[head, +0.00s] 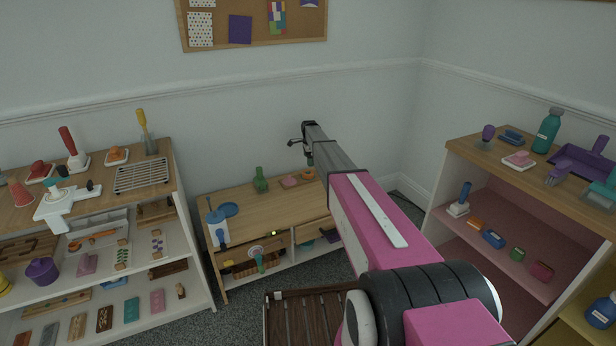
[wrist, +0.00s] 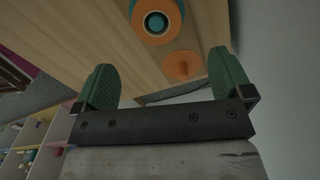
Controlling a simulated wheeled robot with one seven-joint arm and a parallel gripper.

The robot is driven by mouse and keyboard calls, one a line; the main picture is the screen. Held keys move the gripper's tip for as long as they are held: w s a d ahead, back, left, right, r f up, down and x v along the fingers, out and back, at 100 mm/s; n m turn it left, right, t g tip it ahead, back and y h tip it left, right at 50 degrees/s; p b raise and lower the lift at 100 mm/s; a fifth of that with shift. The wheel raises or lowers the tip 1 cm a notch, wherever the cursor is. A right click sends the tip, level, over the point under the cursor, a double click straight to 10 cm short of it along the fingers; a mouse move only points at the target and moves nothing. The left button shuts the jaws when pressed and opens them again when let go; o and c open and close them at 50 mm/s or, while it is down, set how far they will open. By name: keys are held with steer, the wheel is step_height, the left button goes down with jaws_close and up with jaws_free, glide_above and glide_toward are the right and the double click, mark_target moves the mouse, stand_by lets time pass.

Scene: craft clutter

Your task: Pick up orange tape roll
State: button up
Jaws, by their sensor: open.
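A flat round orange piece (wrist: 176,70) with a small dark mark near its middle lies on the wooden shelf top in the wrist view; it looks like the orange tape roll, but I cannot be sure. Beside it, at the top edge, is a larger round orange thing with a teal and dark centre (wrist: 155,22), partly cut off. My gripper (wrist: 162,62) is open, with its green finger pads wide apart and nothing held between them. The orange piece appears between the pads, towards the right one, beyond the fingertips. In the head view my gripper (head: 298,143) is above the low shelf's back right part.
A cluttered shelf unit (head: 180,200) stands left and another (head: 480,165) right. The wall is close behind.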

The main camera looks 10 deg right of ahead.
mark_target(309, 172)
step_height(309, 172, down, 9)
steer(key=shift+s+a+f, duration=0.1)
steer(key=shift+s+f, duration=0.05)
steer(key=c, duration=1)
